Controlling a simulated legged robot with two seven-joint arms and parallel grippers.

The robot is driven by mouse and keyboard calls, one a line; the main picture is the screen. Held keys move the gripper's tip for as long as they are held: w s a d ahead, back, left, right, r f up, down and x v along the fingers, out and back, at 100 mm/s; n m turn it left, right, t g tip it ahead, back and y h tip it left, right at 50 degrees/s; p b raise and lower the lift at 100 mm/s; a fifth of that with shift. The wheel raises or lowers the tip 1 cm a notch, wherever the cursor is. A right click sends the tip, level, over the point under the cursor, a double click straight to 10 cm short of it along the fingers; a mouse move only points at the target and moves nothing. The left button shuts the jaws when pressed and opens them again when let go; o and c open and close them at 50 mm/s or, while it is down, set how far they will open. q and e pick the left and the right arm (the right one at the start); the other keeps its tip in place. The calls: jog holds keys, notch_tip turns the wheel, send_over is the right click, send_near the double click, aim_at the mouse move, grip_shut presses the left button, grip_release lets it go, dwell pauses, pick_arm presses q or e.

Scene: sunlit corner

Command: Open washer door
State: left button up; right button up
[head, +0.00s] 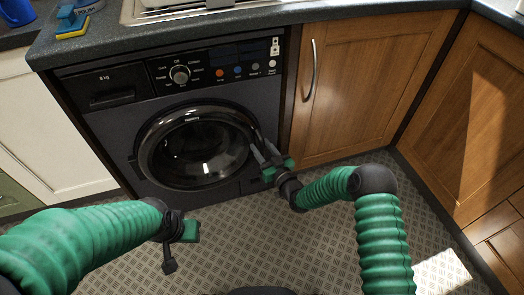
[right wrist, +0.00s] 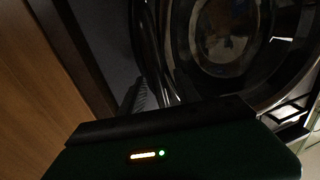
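The washer (head: 210,92) is dark grey and stands under the counter. Its round door (head: 190,147) has a glossy black rim and looks shut; the rim also fills the upper right of the right wrist view (right wrist: 265,98). My right gripper (head: 264,149) is at the right edge of the door, its two fingers apart with a gap between them. Whether they touch the rim, I cannot tell. In the right wrist view, a ribbed finger lies close beside the rim. My left gripper (head: 170,262) hangs low over the floor, away from the washer; its opening is unclear.
A wooden cupboard (head: 355,80) with a metal handle stands right of the washer, and another wooden cupboard is at far right. White cabinets (head: 50,130) are at left. The patterned floor (head: 260,245) in front is clear. A sponge (head: 72,22) lies on the counter.

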grip_shut()
dwell(1.4)
